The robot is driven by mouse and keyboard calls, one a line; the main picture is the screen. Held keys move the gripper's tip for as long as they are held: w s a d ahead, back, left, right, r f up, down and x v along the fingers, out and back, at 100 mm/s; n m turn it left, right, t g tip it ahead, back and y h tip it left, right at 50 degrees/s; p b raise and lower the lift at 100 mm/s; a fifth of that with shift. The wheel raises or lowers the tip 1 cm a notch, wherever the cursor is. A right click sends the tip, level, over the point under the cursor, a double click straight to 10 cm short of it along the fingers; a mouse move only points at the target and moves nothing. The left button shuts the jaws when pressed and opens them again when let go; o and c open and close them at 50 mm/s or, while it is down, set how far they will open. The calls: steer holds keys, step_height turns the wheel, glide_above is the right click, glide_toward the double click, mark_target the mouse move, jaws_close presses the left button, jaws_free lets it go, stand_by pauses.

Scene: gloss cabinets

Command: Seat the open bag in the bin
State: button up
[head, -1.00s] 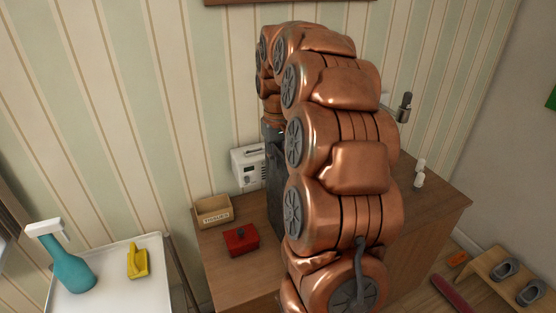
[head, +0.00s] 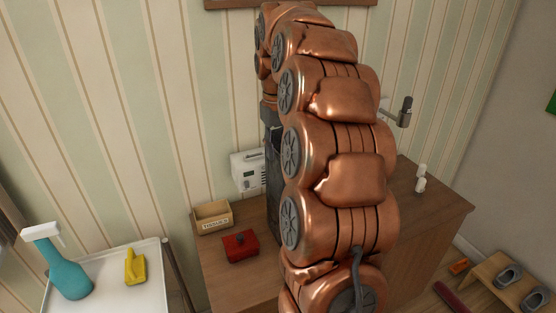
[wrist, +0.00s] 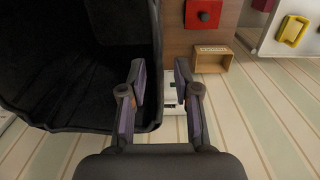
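The black bag (wrist: 75,60) fills the left of the wrist view, its mouth open and its dark, creased inside showing. In the head view a dark strip of it (head: 273,190) shows beside my copper arm, above the wooden cabinet top. My gripper (wrist: 159,72) has its two fingers spread apart. The bag's right edge runs between them, behind the left finger; I see no finger closed on it. In the head view the fingers are hidden by my arm. I cannot make out a bin apart from the bag.
A white tray (head: 112,290) holds a teal spray bottle (head: 65,270) and a yellow item (head: 135,267). A microphone-like object (head: 404,111) is at right.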

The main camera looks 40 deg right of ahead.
step_height(320, 180, up, 7)
steer(key=shift+r, duration=0.15)
stand_by(0.5)
steer(key=shift+a, duration=0.15)
steer(key=s+a+f+n, duration=0.1)
steer(key=s+a+f, duration=0.3)
steer(key=s+a, duration=0.2)
steer(key=s+a+f+n+g, duration=0.1)
steer(key=s+a+f, duration=0.3)
steer(key=a, duration=0.5)
steer(key=s+a+f+n, duration=0.1)
steer(key=s+a+f, duration=0.4)
steer(key=s+a, duration=0.3)
steer(key=shift+s+a, duration=0.15)
steer(key=shift+s, duration=0.05)
steer(key=shift+n+g, duration=0.3)
steer(key=shift+g, duration=0.1)
steer(key=s+f, duration=0.2)
steer(key=s, duration=0.1)
steer(key=s+a+f, duration=0.1)
steer(key=s+f, duration=0.1)
steer(key=s, duration=0.1)
steer(key=s+a+f, duration=0.1)
steer(key=s+f, duration=0.1)
steer(key=shift+s+a+f, duration=0.1)
steer(key=shift+s+a, duration=0.15)
steer(key=shift+s, duration=0.15)
